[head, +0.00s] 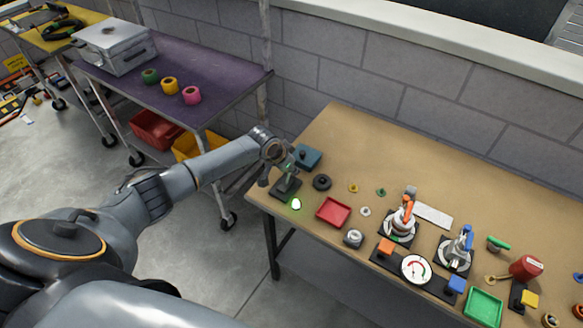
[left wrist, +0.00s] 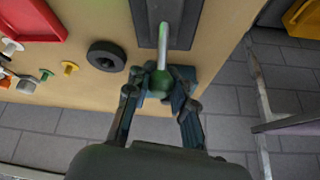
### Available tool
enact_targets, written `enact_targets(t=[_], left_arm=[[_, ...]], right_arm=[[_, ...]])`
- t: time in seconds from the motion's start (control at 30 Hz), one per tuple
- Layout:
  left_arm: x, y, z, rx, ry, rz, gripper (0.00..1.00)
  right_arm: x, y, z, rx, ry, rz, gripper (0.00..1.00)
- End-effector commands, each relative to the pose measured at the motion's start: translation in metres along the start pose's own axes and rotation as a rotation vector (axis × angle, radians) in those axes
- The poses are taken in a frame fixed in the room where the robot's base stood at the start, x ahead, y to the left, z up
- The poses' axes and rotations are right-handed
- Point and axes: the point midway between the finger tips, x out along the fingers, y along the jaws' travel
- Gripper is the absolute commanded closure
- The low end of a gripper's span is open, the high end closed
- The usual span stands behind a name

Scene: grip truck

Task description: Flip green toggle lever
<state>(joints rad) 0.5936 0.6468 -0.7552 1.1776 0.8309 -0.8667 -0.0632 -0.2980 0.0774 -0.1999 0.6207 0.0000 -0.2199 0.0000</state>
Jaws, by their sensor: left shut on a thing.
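The toggle lever stands on a dark base plate (head: 286,189) at the left end of the wooden table. In the left wrist view it has a pale metal shaft (left wrist: 163,45) and a green ball knob (left wrist: 160,82). My left gripper (left wrist: 161,84) is shut on the green knob, with a finger on each side of it. In the head view my left gripper (head: 287,168) is over the base and hides most of the lever. A green light (head: 296,204) glows at the front of the base. My right gripper is not in view.
A blue-grey block (head: 307,157) and a black ring (head: 322,182) lie close to the lever. A red tray (head: 333,211) is to the right. The wooden table (head: 345,135) has more devices further right. A purple-topped cart (head: 190,60) stands behind the arm.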

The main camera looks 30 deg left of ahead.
Motion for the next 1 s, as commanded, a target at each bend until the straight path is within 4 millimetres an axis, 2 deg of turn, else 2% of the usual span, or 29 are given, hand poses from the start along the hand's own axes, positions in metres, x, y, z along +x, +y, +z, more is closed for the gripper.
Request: enact_targets(t=[0.23,0.27,0.37,0.77,0.87,1.0], left_arm=[[-0.002,-0.003,-0.002,0.0,0.003,-0.004,1.0],[-0.002,-0.003,-0.002,0.0,0.003,-0.004,0.76],[-0.002,-0.002,-0.002,0.0,0.004,-0.004,0.55],[-0.005,-0.001,-0.001,0.0,0.003,-0.002,0.55],[-0.015,-0.002,-0.001,0.002,0.003,-0.003,0.55],[-0.04,-0.002,0.0,0.003,0.004,-0.004,0.55]], right_arm=[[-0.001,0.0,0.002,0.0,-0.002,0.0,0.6],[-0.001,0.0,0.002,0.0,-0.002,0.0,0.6],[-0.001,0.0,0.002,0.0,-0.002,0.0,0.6],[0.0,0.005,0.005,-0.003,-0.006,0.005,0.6],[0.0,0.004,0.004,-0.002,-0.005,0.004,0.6],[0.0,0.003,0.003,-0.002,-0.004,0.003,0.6]])
